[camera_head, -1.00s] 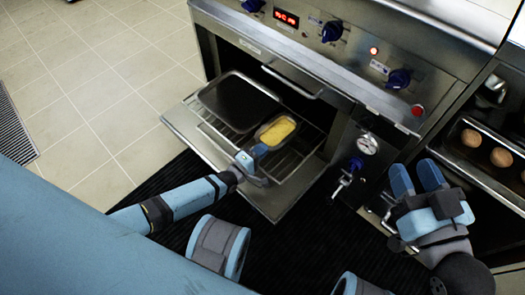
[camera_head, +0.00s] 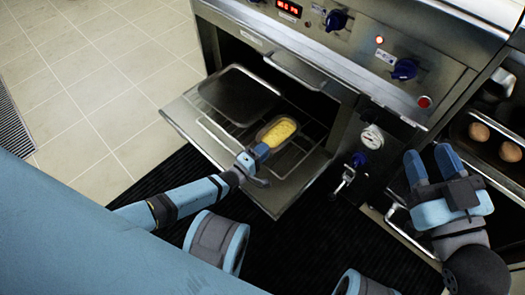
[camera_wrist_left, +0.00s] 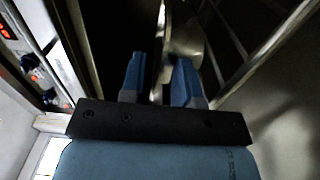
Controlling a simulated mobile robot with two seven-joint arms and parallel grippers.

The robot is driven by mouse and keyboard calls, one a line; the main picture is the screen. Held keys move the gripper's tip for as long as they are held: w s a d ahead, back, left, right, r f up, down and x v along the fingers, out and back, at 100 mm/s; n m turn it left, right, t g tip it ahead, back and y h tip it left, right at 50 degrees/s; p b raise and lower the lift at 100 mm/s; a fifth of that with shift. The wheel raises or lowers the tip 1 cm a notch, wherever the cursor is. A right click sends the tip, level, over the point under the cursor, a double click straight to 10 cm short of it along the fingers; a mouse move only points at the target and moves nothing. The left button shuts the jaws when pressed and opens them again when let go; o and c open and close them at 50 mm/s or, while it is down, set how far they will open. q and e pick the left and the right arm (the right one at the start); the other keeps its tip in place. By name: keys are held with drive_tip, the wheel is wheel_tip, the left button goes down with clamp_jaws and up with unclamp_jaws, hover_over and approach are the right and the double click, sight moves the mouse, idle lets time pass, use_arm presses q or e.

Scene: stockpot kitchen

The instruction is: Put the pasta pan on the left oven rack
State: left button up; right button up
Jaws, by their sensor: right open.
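The pasta pan (camera_head: 277,132), a small dark pan with yellow food, is at or just above the oven's wire rack (camera_head: 290,163), to the right of a dark baking tray. Whether it touches the rack cannot be told. My left gripper (camera_head: 254,158) is at its near side and appears shut on its near edge. The left wrist view shows the left fingers (camera_wrist_left: 159,80) spaced apart, with dark and shiny metal between and beyond them. My right gripper (camera_head: 432,166) is open and empty, in front of the right oven.
The large dark tray (camera_head: 238,92) fills the rack's left part. The lowered oven door (camera_head: 275,203) lies under the rack. A gauge and valve (camera_head: 371,136) stick out at right. A tray of rolls (camera_head: 490,145) sits in the right oven. Floor at left is clear.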

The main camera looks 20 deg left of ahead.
use_arm(q)
drive_tip(key=shift+s+r, duration=0.1)
drive_tip(key=shift+s, duration=0.1)
drive_tip(key=p+v, duration=0.4)
drive_tip(key=v, duration=0.7)
drive_tip(key=shift+s+a, duration=0.2)
drive_tip(key=shift+s, duration=0.1)
use_arm(e)
drive_tip(key=m, duration=0.1)
drive_tip(key=s+a+m+g, duration=0.1)
drive_tip(key=shift+s+a+f+m+h, duration=0.1)
drive_tip(key=shift+s+f+m+h, duration=0.1)
drive_tip(key=shift+s+m+h, duration=0.15)
drive_tip(key=shift+f, duration=0.1)
